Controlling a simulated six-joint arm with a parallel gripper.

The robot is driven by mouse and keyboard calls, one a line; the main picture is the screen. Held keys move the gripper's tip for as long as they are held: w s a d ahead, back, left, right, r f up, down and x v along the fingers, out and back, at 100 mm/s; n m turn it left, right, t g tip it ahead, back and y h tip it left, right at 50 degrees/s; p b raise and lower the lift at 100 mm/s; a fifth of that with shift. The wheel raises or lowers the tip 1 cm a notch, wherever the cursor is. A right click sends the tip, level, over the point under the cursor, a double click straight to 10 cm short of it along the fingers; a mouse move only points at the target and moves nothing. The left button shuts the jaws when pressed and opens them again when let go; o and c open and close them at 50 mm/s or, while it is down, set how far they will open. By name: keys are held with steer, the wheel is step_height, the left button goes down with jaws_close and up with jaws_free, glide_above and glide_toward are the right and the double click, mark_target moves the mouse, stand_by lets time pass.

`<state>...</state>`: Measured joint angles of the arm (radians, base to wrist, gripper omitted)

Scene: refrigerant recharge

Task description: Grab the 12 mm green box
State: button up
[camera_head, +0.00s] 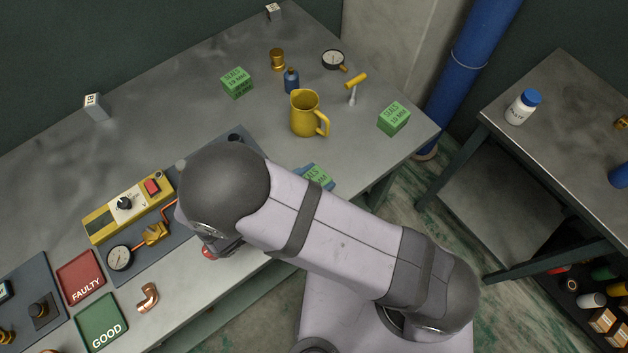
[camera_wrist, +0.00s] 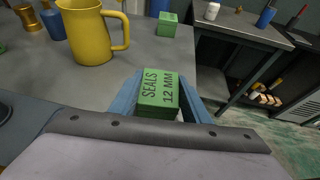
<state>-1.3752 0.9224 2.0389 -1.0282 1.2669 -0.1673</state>
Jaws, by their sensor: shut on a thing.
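A green box printed "SEALS 12 MM" (camera_wrist: 158,91) sits between the blue fingers of my gripper (camera_wrist: 158,98) in the wrist view, with the jaws shut on it. In the head view the held box (camera_head: 317,175) shows just past my arm, near the table's front edge, partly hidden with the gripper (camera_head: 318,178). Two other green seals boxes stand on the table: one at the back (camera_head: 236,82) and one near the right corner (camera_head: 394,118). The right one also shows in the wrist view (camera_wrist: 167,24).
A yellow jug (camera_head: 305,114) stands close behind the gripper. A blue bottle (camera_head: 291,80), a brass part (camera_head: 277,59), a gauge (camera_head: 333,60) and a yellow-handled tool (camera_head: 356,81) lie further back. A separate side table (camera_head: 560,110) is to the right.

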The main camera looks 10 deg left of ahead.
mark_target(314, 180)
steer(key=shift+r, duration=0.1)
steer(key=shift+r+b, duration=0.7)
steer(key=shift+r, duration=4.2)
